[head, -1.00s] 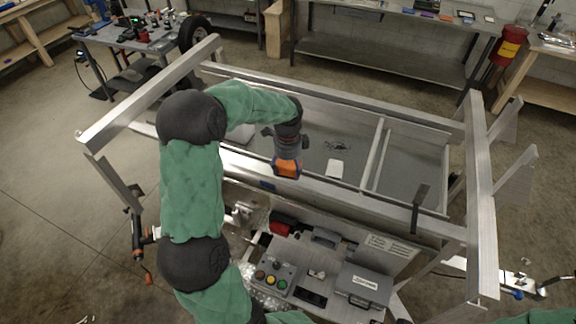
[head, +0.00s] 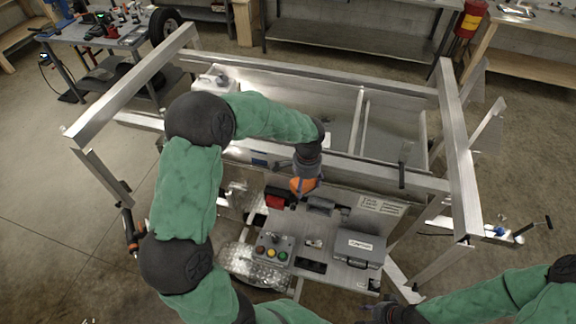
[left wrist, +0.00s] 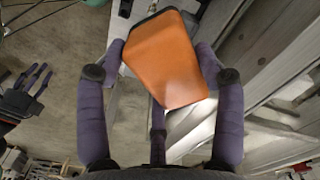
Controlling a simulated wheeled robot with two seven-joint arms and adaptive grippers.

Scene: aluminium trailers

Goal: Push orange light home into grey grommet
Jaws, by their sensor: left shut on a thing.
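The orange light (head: 304,184) is a box-shaped lamp with an orange face and dark edge. In the left wrist view the orange light (left wrist: 165,60) sits tilted between the purple fingers of my left gripper (left wrist: 163,75). The grey grommet cannot be made out in either view. My right gripper (head: 380,312) is low at the right in the head view, apart from the light. In the left wrist view my right gripper (left wrist: 28,85) shows its fingers apart.
The aluminium trailer frame (head: 455,140) has upright and cross beams around my left arm. Below the light are a button box (head: 274,248), a grey case (head: 359,248) and a red-and-black item (head: 277,198). A white container (head: 213,82) stands at the back left.

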